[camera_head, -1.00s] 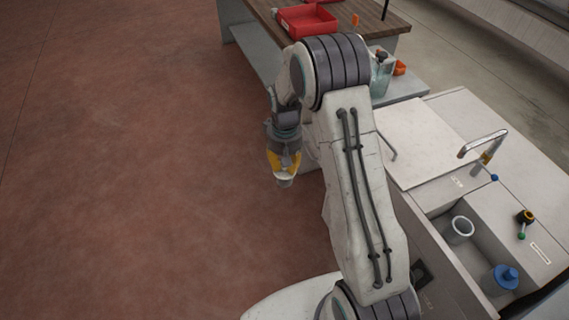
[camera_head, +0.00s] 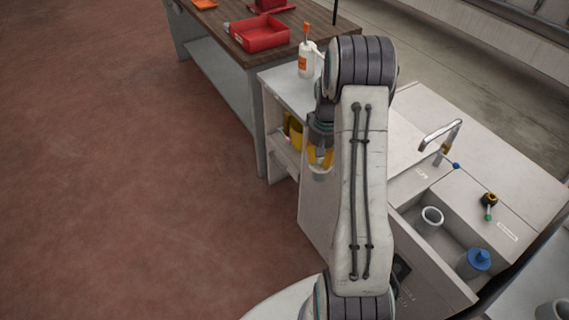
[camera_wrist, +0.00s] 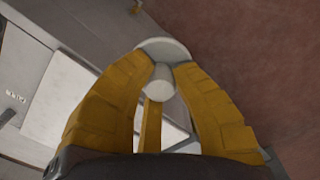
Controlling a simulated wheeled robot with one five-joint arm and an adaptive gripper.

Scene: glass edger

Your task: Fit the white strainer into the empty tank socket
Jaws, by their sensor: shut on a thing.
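My gripper (camera_head: 320,160) hangs from the arm beside the left side of the sink cabinet, above the floor. Its yellow fingers are shut on the white strainer (camera_wrist: 161,84), held by its narrow stem with the wide disc (camera_wrist: 165,46) beyond the fingertips. In the head view only a pale bit of the strainer (camera_head: 320,175) shows under the fingers. In the tank at the right stand a pale open cylinder (camera_head: 431,217) and a blue-topped part (camera_head: 478,259). I cannot tell whether the open cylinder is the empty socket.
A tap (camera_head: 440,135) and a black-and-green valve (camera_head: 489,201) stand on the cabinet top around the tank. Behind are a bench with a red tray (camera_head: 260,33) and a lower shelf with a white bottle (camera_head: 306,60). Open floor lies to the left.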

